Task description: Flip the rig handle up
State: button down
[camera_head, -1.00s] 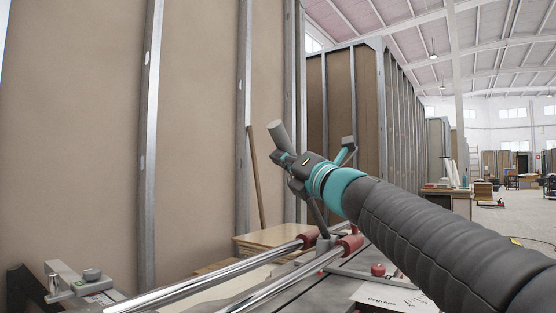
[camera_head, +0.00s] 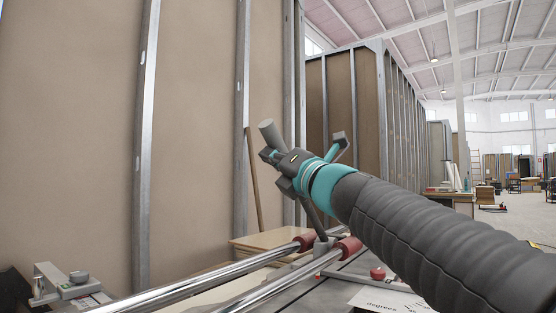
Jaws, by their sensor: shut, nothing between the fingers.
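The rig handle is a dark lever with a grey cylindrical grip (camera_head: 270,134). It rises from the carriage (camera_head: 322,246) on two chrome rails and leans up and to the left. My gripper (camera_head: 268,156) is at the handle just below the grip, in front of the lever's middle part, which it hides. The gripper is shut with nothing held between its fingers. It seems to lie against the lever, but the exact contact is hidden. The lever's lower part shows below my gripper.
The chrome rails (camera_head: 213,285) run toward the lower left, with red bushings (camera_head: 349,245) by the carriage. A metal clamp-like part (camera_head: 72,285) is at the lower left. Tan wall panels (camera_head: 70,130) with metal studs stand close behind. A red knob (camera_head: 377,273) and printed paper (camera_head: 385,299) lie right.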

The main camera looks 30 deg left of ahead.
jog(key=r+b+v, duration=0.1)
jog(key=v, duration=0.9)
jog(key=shift+s+b, duration=0.2)
jog(key=shift+b, duration=0.1)
jog(key=s+d+f+m+t+b, duration=0.1)
jog(key=s+f+m+t+b, duration=0.1)
jog(key=s+f+b, duration=0.3)
notch_tip(320, 180, down, 4)
jog(key=b, duration=0.4)
jog(key=shift+s+d+t, duration=0.15)
jog(key=shift+s+t, duration=0.15)
jog(key=shift+s, duration=0.1)
